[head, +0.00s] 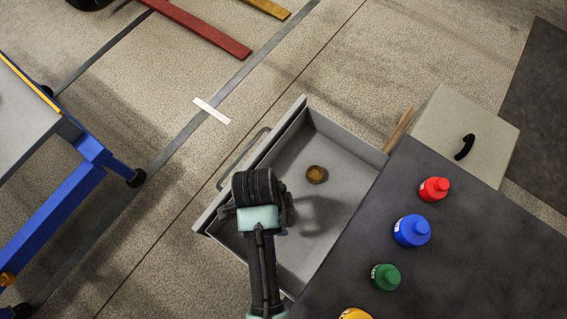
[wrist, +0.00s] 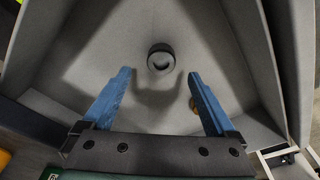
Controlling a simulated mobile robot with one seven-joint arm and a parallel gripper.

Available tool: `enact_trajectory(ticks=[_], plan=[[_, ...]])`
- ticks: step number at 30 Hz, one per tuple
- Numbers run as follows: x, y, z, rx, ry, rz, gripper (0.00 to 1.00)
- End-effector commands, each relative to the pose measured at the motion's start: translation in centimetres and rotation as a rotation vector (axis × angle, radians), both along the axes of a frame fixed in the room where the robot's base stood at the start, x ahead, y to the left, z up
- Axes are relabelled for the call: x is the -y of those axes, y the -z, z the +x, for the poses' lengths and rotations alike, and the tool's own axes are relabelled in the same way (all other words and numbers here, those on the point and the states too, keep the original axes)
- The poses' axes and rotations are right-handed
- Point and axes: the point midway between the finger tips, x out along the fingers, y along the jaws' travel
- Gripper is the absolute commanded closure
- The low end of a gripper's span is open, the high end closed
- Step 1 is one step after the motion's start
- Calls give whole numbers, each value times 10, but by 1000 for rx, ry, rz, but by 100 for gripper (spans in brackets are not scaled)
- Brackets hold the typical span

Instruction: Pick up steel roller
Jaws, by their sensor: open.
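The steel roller (wrist: 160,58) looks like a short dark grey cylinder with a round recess in its end. It sits on the floor of the open grey drawer (head: 345,133), and the drawer's inside fills the wrist view (wrist: 215,35). My gripper (wrist: 159,75) is open and empty, its two blue fingers spread above the drawer floor. The roller lies just beyond the fingertips, between their lines, apart from both. In the head view my arm (head: 260,188) reaches over the drawer's left part, and I cannot see the roller there.
A brown round piece (head: 316,175) lies in the drawer; the right finger partly hides it in the wrist view (wrist: 193,104). Drawer walls surround my gripper. A dark countertop (head: 455,255) holds red (head: 434,189), blue (head: 412,231) and green (head: 385,277) bottles. A blue cart (head: 50,210) stands left.

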Motion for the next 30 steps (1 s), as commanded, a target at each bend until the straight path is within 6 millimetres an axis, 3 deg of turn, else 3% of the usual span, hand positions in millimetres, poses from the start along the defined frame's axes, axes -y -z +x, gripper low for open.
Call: enact_trajectory(ticks=[13, 22, 30], plan=[[6, 51, 2, 0, 1, 1, 8], [6, 55, 2, 2, 0, 1, 8], [6, 55, 2, 2, 0, 0, 57]])
